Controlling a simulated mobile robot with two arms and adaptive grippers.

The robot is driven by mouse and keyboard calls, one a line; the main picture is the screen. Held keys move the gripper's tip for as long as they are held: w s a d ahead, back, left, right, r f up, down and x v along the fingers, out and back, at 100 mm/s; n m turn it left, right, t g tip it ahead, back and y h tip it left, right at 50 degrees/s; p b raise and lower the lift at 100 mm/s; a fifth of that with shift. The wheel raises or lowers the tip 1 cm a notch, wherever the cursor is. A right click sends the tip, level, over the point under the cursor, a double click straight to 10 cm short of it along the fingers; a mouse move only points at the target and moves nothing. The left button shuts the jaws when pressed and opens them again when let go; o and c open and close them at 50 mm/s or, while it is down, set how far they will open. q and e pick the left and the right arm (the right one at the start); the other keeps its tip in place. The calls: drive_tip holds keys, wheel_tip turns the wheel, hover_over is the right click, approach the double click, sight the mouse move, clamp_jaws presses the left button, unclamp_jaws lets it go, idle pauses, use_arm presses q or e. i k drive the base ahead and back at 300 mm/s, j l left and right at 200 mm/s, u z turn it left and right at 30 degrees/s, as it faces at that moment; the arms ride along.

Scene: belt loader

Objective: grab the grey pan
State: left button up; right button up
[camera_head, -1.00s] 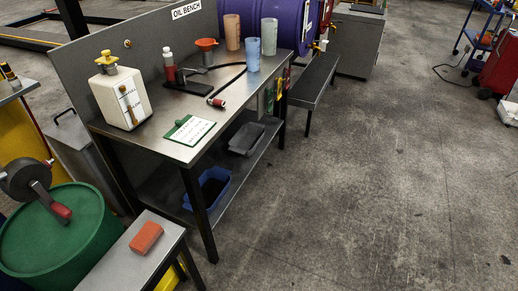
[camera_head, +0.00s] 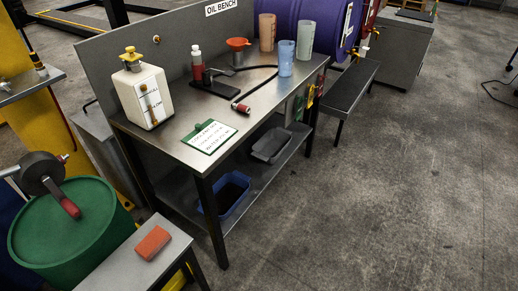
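A grey pan (camera_head: 271,145) lies on the lower shelf of the oil bench, toward the right end, under the worktop. It is a shallow dark grey tray, and its front side shows. A blue bin (camera_head: 233,196) with dark contents sits on the same shelf to its left. Neither of my grippers is in view.
The bench worktop (camera_head: 222,110) carries a white jug (camera_head: 143,92), a clipboard (camera_head: 209,136) and several measuring cups. A small table with an orange block (camera_head: 153,243) and a green drum (camera_head: 68,230) stand front left. The floor (camera_head: 390,200) in front and right is clear.

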sight(268, 150)
drive_tip(key=i+l+u, duration=0.2)
drive_tip(key=u, duration=0.2)
drive_tip(key=i+l+u, duration=0.25)
drive_tip(key=u, duration=0.15)
drive_tip(key=l, duration=0.1)
